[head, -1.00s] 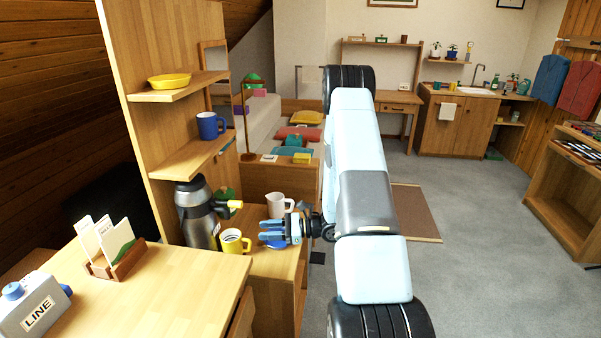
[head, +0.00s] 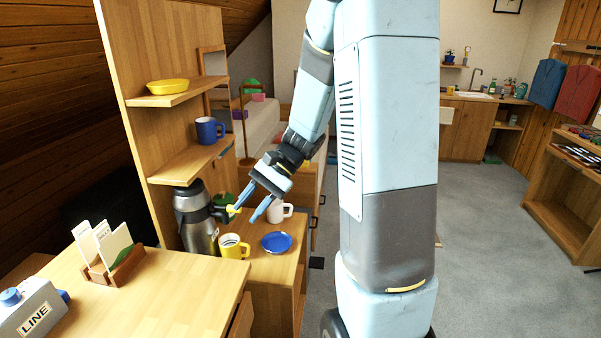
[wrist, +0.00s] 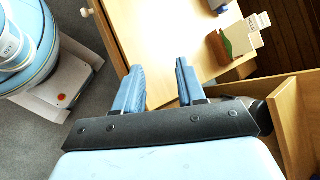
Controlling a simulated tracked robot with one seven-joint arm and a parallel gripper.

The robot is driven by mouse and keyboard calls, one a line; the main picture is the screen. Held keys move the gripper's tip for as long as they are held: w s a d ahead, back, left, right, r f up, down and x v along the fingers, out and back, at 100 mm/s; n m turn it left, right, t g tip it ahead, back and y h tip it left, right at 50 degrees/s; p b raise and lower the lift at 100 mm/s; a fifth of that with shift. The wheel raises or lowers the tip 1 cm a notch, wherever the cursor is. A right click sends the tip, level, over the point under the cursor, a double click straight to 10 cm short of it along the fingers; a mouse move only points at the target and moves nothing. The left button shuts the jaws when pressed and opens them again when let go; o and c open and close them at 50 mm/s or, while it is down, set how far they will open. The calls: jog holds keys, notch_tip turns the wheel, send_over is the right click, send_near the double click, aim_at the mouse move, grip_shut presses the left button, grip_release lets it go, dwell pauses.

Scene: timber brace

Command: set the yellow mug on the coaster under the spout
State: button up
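The yellow mug (head: 231,248) stands upright on the small wooden side table (head: 274,264), handle to the right. A round blue dish (head: 276,242) lies to the right of the mug. I cannot tell whether a coaster is under the mug. My gripper (head: 250,212) is open and empty, tilted down above the mug, near the spout in the picture. In the wrist view its fingers (wrist: 160,85) are apart with nothing between them; the mug is not seen there.
A white mug (head: 279,210) stands behind the blue dish. A blue mug (head: 209,130) and a yellow bowl (head: 168,86) sit on shelves above. The front table holds a card rack (head: 113,268) and a box marked LINE (head: 35,305).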

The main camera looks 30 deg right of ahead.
jog(key=s+d+r+n+t+h, duration=0.2)
jog(key=s+r+n+t+h, duration=0.1)
jog(key=s+r, duration=0.4)
jog(key=s+d+r+n+t+h, duration=0.3)
jog(key=s+r+n+t+h, duration=0.1)
jog(key=s+r, duration=0.4)
jog(key=n+h, duration=0.1)
jog(key=h, duration=0.1)
jog(key=shift+s+h, duration=0.3)
jog(key=shift+s, duration=0.1)
